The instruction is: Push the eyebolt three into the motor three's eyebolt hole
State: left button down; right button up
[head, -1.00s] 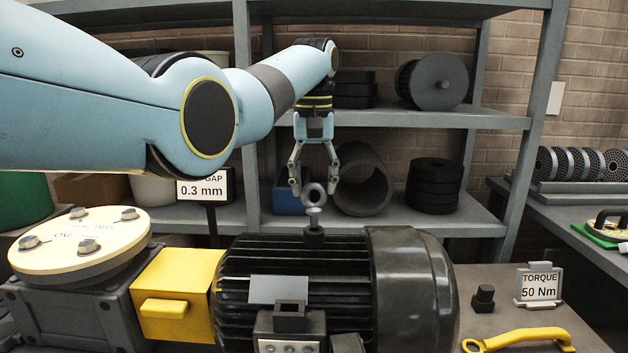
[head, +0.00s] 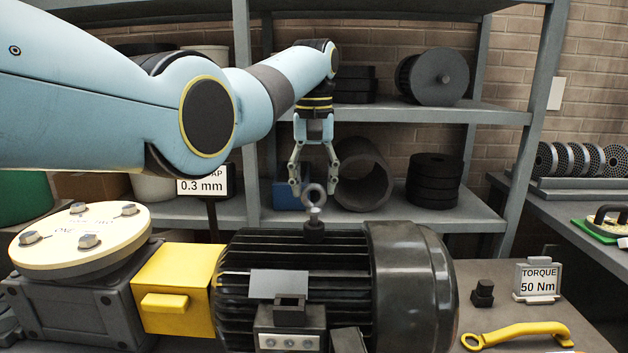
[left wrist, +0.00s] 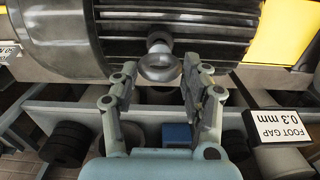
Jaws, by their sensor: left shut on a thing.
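The eyebolt (head: 314,195), a grey metal ring on a short collar, stands upright at the top of the black finned motor (head: 335,262). Its lower end meets the dark boss (head: 314,226) on the motor's top; how deep it sits in the hole is hidden. My left gripper (head: 314,190) points down with its fingers on either side of the ring, shut on it. The left wrist view shows the eyebolt's ring (left wrist: 160,67) between the fingertips (left wrist: 158,78), against the motor (left wrist: 205,30). My right gripper is not in view.
A yellow block (head: 178,290) and a gearbox with a round cream cover (head: 80,238) stand left of the motor. A foot gap sign (head: 204,186) stands behind. A torque sign (head: 538,282) and yellow handle (head: 520,333) are at right. Shelving (head: 430,117) stands behind.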

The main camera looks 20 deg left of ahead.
pick_arm(q)
jog(key=shift+f, duration=0.65)
dwell(0.6)
jog(key=shift+f, duration=0.6)
dwell(1.3)
jog(key=shift+c, duration=0.3)
grip_release()
dwell(0.3)
dwell(0.3)
jog(key=shift+r, duration=3.5)
